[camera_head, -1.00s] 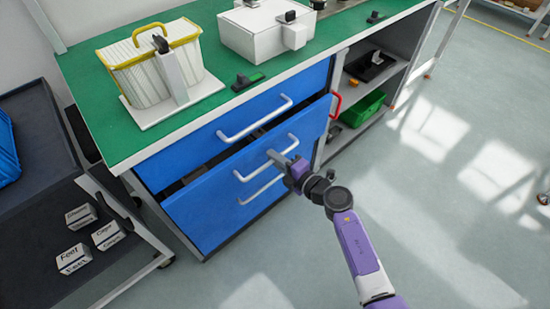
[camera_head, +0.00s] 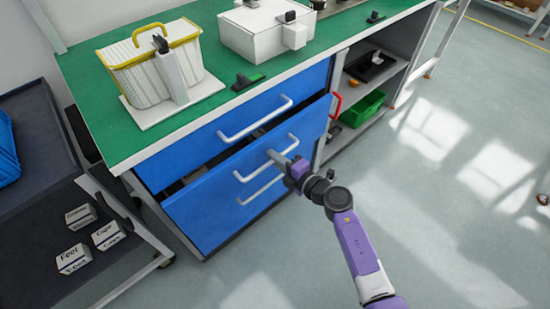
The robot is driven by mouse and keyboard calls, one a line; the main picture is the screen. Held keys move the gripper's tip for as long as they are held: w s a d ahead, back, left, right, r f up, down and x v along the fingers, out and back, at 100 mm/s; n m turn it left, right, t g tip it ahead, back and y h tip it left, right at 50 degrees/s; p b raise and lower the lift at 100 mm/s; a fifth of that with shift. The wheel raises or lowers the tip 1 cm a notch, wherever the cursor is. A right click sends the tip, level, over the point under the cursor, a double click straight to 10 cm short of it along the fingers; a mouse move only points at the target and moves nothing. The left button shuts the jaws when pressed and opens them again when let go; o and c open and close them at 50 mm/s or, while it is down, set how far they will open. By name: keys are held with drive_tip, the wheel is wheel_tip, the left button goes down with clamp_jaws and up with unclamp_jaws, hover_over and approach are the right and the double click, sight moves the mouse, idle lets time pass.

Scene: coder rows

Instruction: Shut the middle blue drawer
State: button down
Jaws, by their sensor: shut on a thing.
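The blue middle drawer (camera_head: 215,188) is under the green-topped workbench and stands out a little from the cabinet. A dark gap shows between its top edge and the blue top drawer (camera_head: 190,158). Its pale bar handle (camera_head: 246,177) runs across the front. The fingertips are small in the view and partly overlap the handle. The top drawer, with its own handle (camera_head: 255,122), looks closed. Another handle (camera_head: 262,189) shows lower down.
On the bench (camera_head: 105,140) stand a yellow-rimmed basket (camera_head: 140,75) and a white box (camera_head: 255,35). Open shelves at the right hold a green bin (camera_head: 363,108). A dark cart (camera_head: 40,190) with small labelled boxes (camera_head: 75,257) stands at left. The floor at right is clear.

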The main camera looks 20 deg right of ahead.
sight(266, 150)
idle(0.4)
drive_tip(key=shift+r+x, duration=0.25)
drive_tip(key=shift+x, duration=0.85)
drive_tip(key=shift+r+x, duration=0.2)
drive_tip(key=shift+x, duration=0.9)
drive_tip(key=shift+a, duration=0.1)
drive_tip(key=c, duration=1.5)
unclamp_jaws()
drive_tip(key=shift+w, duration=0.15)
drive_tip(key=shift+o, duration=0.2)
drive_tip(key=p+v, duration=0.3)
drive_tip(key=v, duration=0.4)
drive_tip(key=shift+s, duration=0.4)
